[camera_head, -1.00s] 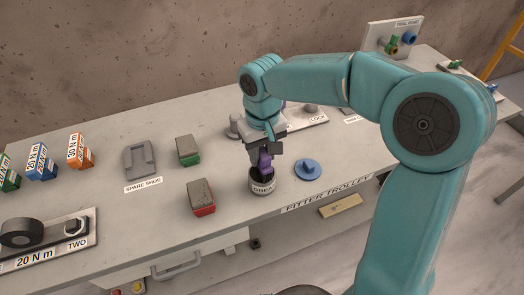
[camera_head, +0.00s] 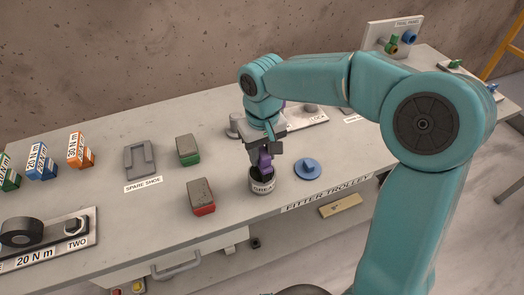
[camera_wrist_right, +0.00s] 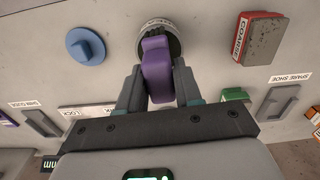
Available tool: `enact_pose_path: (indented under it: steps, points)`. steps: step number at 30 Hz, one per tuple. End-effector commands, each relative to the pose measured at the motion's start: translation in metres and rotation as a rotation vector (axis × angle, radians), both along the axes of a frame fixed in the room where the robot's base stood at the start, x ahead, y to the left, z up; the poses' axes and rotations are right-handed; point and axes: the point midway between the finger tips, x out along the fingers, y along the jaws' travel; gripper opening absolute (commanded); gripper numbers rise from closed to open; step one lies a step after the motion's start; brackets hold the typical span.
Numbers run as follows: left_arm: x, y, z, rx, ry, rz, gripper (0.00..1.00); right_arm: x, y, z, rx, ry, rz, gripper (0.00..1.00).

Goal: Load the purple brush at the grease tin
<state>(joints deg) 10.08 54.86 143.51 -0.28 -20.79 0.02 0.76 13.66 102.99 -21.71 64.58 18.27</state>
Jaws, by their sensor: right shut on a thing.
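The purple brush (camera_head: 265,162) is held upright in my right gripper (camera_head: 262,152), which is shut on its handle. In the right wrist view the purple handle (camera_wrist_right: 157,68) sits between the two fingers of the gripper (camera_wrist_right: 158,82). The grease tin (camera_head: 262,182) is a grey round tin with a label, directly under the brush. The brush's lower end is at the tin's mouth; how deep it reaches inside is hidden. The tin also shows at the top of the right wrist view (camera_wrist_right: 159,27). My left gripper is not in view.
A blue round lid with a knob (camera_head: 308,169) lies right of the tin. A red block (camera_head: 201,197) and a green block (camera_head: 188,150) stand to the left, near the grey spare shoe (camera_head: 139,160). The trolley's front edge is close to the tin.

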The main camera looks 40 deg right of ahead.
Motion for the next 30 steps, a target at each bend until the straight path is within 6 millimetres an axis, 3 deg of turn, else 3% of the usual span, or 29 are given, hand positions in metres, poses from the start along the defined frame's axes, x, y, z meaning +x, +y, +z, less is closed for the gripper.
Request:
enact_pose_path:
  steps: [5, 25, 30]
  points:
    - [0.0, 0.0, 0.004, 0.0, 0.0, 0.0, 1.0, -0.001, 0.0, 0.003, 0.001, 0.004, 0.001, 0.1]
    - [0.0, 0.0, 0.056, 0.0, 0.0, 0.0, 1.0, 0.0, 0.0, 0.064, 0.0, 0.001, 0.0, 0.1]
    - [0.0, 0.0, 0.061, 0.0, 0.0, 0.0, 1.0, 0.0, 0.0, 0.071, 0.0, 0.002, 0.001, 0.1]
